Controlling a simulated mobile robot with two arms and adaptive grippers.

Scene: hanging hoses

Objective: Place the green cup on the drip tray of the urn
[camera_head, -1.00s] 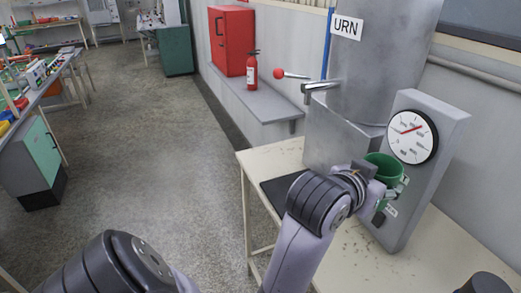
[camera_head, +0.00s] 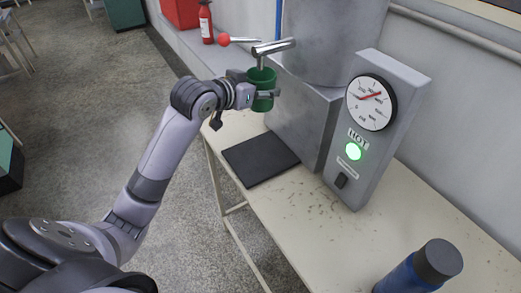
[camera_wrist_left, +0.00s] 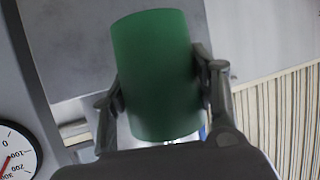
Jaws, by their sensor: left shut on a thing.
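The green cup (camera_head: 262,91) is held by my left gripper (camera_head: 258,94), which is shut on it. The cup looks about upright, and in the head view it appears just below the spout of the urn (camera_head: 335,35). In the left wrist view the cup (camera_wrist_left: 156,75) fills the middle, with a finger on each side. A flat black tray (camera_head: 262,158), which looks like the drip tray, lies bare on the table in front of the urn, lower than the cup. My right gripper is not in view.
The urn's tap has a metal spout (camera_head: 273,46) and a lever with a red ball (camera_head: 223,39), close to the cup. A panel with a dial (camera_head: 369,102) and a lit green HOT lamp (camera_head: 353,151) stands beside it. A blue flask (camera_head: 420,268) is at the lower right.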

